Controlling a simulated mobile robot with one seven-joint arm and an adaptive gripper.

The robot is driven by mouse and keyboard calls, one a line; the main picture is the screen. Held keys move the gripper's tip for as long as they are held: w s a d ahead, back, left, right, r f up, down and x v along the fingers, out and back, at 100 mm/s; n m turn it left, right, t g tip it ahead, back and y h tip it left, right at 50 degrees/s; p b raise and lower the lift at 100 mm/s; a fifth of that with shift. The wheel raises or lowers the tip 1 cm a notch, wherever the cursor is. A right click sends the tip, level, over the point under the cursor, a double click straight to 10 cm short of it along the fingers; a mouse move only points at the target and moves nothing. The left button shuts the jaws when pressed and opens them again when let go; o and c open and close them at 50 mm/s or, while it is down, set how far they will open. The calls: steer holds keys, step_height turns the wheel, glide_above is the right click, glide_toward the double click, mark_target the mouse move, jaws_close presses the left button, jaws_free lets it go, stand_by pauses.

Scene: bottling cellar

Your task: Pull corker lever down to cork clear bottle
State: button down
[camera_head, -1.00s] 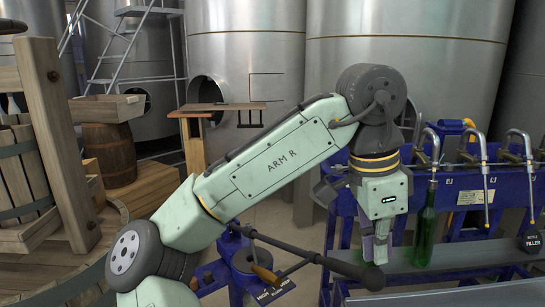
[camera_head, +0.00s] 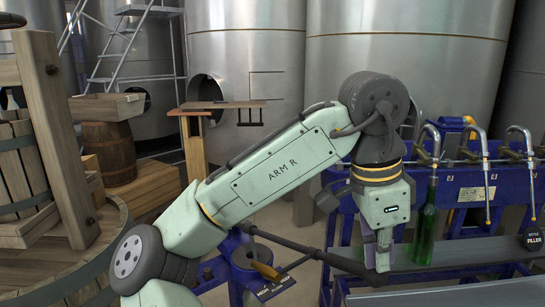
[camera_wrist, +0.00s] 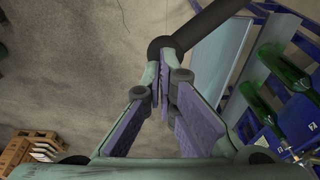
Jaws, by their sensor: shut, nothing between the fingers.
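The corker (camera_head: 238,262) is a blue floor stand low in the head view, partly hidden by my arm. Its long dark lever (camera_head: 345,263) reaches right from it and ends in a thick grip near my fingertips. My gripper (camera_head: 382,262) points down at the grip's end, with its fingers together and nothing between them. In the wrist view the lever's round end (camera_wrist: 162,48) lies just beyond the fingertips (camera_wrist: 163,88). I cannot tell whether they touch. No clear bottle can be made out at the corker.
On the right is a blue filler bench (camera_head: 470,195) with several metal spouts. A green bottle (camera_head: 425,226) stands there, close right of my gripper. A wooden press (camera_head: 45,140) stands at left, a barrel (camera_head: 108,152) behind it. Steel tanks (camera_head: 245,60) line the back.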

mark_target(378, 274)
steer(key=shift+f, duration=0.3)
steer(key=shift+a+b+x, duration=0.25)
steer(key=shift+b+x, duration=0.45)
steer(key=shift+x, duration=0.5)
steer(key=shift+s+f, duration=0.1)
steer(key=shift+f, duration=0.1)
steer(key=shift+s+b+x, duration=0.25)
steer(key=shift+b+x, duration=0.5)
steer(key=shift+x, duration=0.5)
steer(key=shift+f, duration=0.1)
steer(key=shift+s+b+x, duration=0.2)
steer(key=shift+b+x, duration=0.5)
steer(key=shift+x, duration=0.6)
steer(key=shift+a+f, duration=0.15)
steer(key=shift+a+b+x, duration=0.25)
steer(key=shift+b+x, duration=0.5)
steer(key=shift+x, duration=0.45)
